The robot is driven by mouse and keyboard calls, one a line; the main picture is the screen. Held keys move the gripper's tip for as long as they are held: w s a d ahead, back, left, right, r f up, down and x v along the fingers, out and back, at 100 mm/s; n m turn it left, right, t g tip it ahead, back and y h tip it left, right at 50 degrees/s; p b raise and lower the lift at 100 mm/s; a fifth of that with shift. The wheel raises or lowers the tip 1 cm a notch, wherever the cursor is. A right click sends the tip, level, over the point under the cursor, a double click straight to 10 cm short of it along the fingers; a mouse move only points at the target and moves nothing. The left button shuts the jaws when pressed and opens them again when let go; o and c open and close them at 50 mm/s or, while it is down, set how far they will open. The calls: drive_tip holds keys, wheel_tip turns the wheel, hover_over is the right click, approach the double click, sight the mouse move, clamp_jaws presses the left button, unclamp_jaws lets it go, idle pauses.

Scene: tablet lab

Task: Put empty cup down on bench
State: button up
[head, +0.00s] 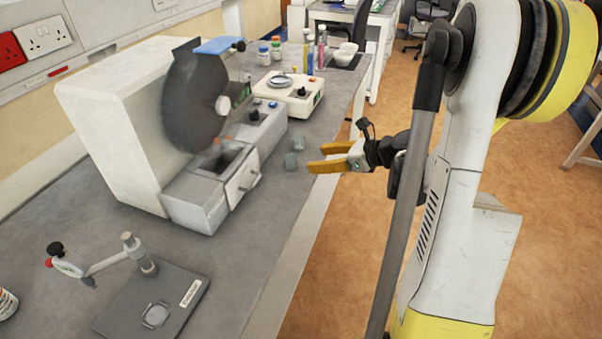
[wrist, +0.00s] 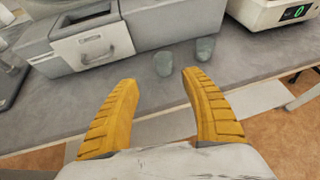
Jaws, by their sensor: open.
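Two small grey-green cups stand on the grey bench (head: 262,228) beside the drawer of the white machine. In the head view one cup (head: 291,161) is nearer and the other (head: 298,143) is farther. In the wrist view they show as a left cup (wrist: 163,63) and a right cup (wrist: 205,48). I cannot tell which is the empty one. My gripper (head: 309,159) has yellow fingers and is open with nothing between them. It is at the bench's right edge, apart from the cups; its fingers also show in the wrist view (wrist: 160,90).
The white machine (head: 110,130) with a dark disc and a drawer (head: 242,180) stands left of the cups. A balance (head: 290,95) and bottles (head: 276,48) stand behind. A stand with a dark base (head: 185,315) is in front. Bare bench lies between the stand and the cups.

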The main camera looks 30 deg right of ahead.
drive_tip(key=s+a+r+n+g+h, duration=0.1)
drive_tip(key=s+a+r+n+g, duration=0.1)
drive_tip(key=a+n, duration=0.45)
drive_tip(key=s+a+r+n+g+h, duration=0.1)
drive_tip(key=s+a+r+n+g, duration=0.15)
drive_tip(key=a+n, duration=0.4)
drive_tip(key=s+a+r+n+h, duration=0.3)
drive_tip(key=s+a+n, duration=0.6)
drive_tip(key=s+n, duration=0.4)
drive_tip(key=n, duration=0.4)
drive_tip(key=shift+t+h, duration=0.3)
drive_tip(key=shift+t, duration=0.05)
drive_tip(key=shift+s+a+r, duration=0.1)
